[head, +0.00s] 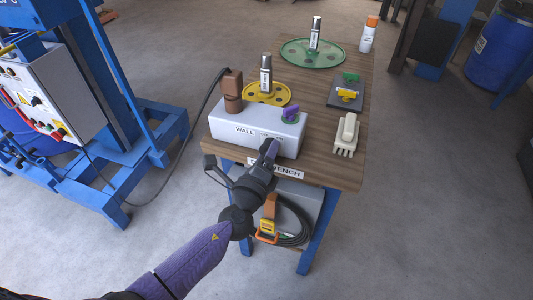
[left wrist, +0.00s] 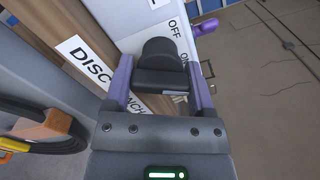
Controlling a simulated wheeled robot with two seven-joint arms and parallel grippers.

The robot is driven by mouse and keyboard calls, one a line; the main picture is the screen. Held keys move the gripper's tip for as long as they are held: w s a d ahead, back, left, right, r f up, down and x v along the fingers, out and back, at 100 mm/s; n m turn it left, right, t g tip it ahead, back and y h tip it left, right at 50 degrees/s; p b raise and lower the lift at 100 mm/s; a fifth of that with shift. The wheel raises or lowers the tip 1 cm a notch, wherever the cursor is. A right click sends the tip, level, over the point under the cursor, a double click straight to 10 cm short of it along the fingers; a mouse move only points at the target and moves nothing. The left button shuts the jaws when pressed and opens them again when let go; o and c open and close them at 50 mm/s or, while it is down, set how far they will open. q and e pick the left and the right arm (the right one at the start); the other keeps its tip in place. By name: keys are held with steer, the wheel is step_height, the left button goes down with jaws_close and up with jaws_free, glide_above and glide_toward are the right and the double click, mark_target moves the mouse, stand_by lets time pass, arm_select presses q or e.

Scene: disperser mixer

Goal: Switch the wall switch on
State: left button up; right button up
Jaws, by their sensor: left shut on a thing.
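The white wall box (head: 228,127) marked "WALL" sits at the near end of the wooden bench. My left gripper (head: 271,148) is at the front face of this box, on its right part. In the left wrist view its two purple fingers (left wrist: 160,68) are closed around a dark knob, the wall switch (left wrist: 158,53). "OFF" and "ON" labels stand on the white face just right of the knob. In the head view the gripper hides the knob. Which label the knob points to I cannot tell. My right gripper is not in view.
A purple handle (head: 289,112) and a brown plug (head: 232,91) stand on the box. A yellow disc (head: 254,93) is behind. A blue machine frame stands left.

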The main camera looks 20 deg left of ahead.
arm_select(q)
steer(key=shift+f+m, duration=0.1)
steer(key=shift+m, duration=1.5)
steer(key=o, duration=1.2)
steer(key=s, duration=1)
steer(key=shift+a+p, duration=0.15)
steer(key=shift+p, duration=0.25)
